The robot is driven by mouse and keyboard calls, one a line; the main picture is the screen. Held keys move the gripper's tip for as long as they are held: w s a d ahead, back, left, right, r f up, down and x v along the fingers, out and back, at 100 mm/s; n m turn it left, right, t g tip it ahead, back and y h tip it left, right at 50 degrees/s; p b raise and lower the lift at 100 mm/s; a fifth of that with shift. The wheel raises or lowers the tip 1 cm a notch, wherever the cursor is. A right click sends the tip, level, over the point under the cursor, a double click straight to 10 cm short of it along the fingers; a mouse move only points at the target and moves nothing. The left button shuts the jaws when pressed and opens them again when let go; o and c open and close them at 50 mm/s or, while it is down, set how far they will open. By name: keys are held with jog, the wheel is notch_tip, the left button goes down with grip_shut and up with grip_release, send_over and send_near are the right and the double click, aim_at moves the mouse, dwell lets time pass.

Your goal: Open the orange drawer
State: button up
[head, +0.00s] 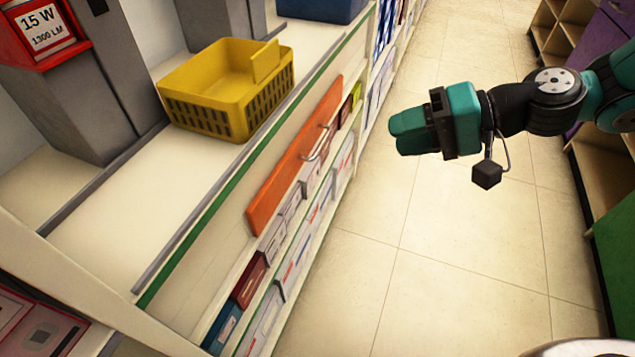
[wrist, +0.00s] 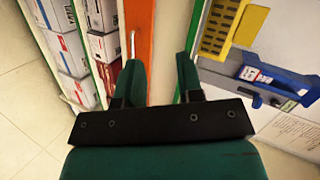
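The orange drawer (head: 293,165) is a long flat front set in the white shelf unit, below the counter edge, and looks flush with it. Its metal bar handle (head: 317,143) is on the right part of the front. My gripper (head: 392,132) is above the aisle, to the right of the drawer and apart from it. In the wrist view the drawer (wrist: 138,22) and its handle (wrist: 132,45) show beyond the left fingertip. My gripper's fingers (wrist: 159,62) are spread with nothing between them.
A yellow basket (head: 215,105) stands on the counter above the drawer. Boxes (head: 290,215) fill the shelves below it. A blue bin (wrist: 272,78) shows at right in the wrist view. The tiled aisle floor (head: 440,240) is clear. Wooden shelves (head: 560,30) stand across the aisle.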

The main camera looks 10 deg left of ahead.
jog(key=w+d+f+m+t+y+b, duration=0.2)
jog(key=w+f+m+t+b, duration=0.25)
jog(key=f, duration=0.65)
jog(key=g+b, duration=0.1)
jog(key=b, duration=0.2)
send_near(318, 149)
jog(key=x, duration=1)
jog(key=shift+f, duration=0.25)
jog(key=shift+c, duration=0.4)
grip_shut()
